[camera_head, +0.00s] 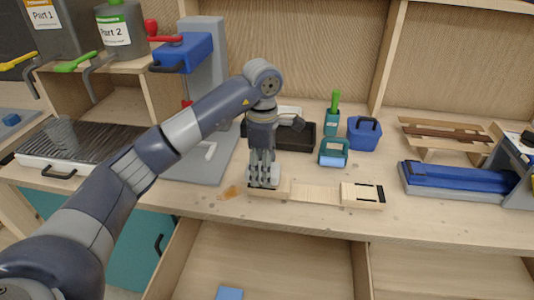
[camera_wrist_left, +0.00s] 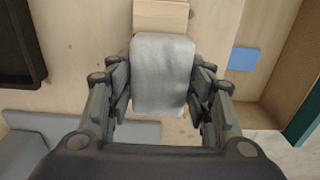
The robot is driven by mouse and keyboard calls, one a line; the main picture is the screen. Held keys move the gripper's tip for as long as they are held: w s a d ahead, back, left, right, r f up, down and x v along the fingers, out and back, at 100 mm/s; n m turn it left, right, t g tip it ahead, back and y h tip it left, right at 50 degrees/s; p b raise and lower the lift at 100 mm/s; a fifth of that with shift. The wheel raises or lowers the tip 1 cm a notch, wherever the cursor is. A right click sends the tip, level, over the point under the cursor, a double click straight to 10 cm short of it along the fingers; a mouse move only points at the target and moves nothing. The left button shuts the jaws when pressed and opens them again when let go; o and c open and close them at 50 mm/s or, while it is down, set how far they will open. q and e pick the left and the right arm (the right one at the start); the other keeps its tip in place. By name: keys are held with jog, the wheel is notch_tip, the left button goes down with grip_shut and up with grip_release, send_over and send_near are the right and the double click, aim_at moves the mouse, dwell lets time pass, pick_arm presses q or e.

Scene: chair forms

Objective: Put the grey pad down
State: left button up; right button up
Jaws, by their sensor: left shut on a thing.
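The grey pad (camera_wrist_left: 162,75) is a soft-looking light grey piece in the left wrist view. My left gripper (camera_wrist_left: 162,95) is shut on it, with a finger on each side. In the head view my left gripper (camera_head: 263,180) points down close over the workbench, at the left end of a pale wooden form (camera_head: 318,194). The pad is mostly hidden by the fingers there. I cannot tell whether it touches the wood below. The right gripper is in neither view.
A black tray (camera_head: 290,142) lies behind the gripper. A blue clamp (camera_head: 450,180) is at the right. An orange stain (camera_head: 230,192) marks the bench. An open drawer below holds a blue block (camera_head: 229,293).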

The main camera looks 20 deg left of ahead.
pick_arm(q)
jog(key=w+a, duration=0.1)
jog(key=w, duration=0.1)
jog(key=w+a+p, duration=0.1)
jog(key=w+a, duration=0.1)
jog(key=w, duration=0.1)
jog(key=w+a, duration=0.2)
jog(key=shift+w+a+f+p, duration=0.25)
jog(key=shift+w+f+p, duration=0.1)
jog(key=shift+w, duration=0.05)
jog(key=shift+w+a+f, duration=0.1)
jog(key=shift+w+a, duration=0.25)
jog(key=shift+w, duration=0.05)
jog(key=shift+f+p, duration=0.65)
jog(key=shift+f, duration=1.15)
jog(key=shift+f, duration=0.1)
jog(key=o, duration=0.9)
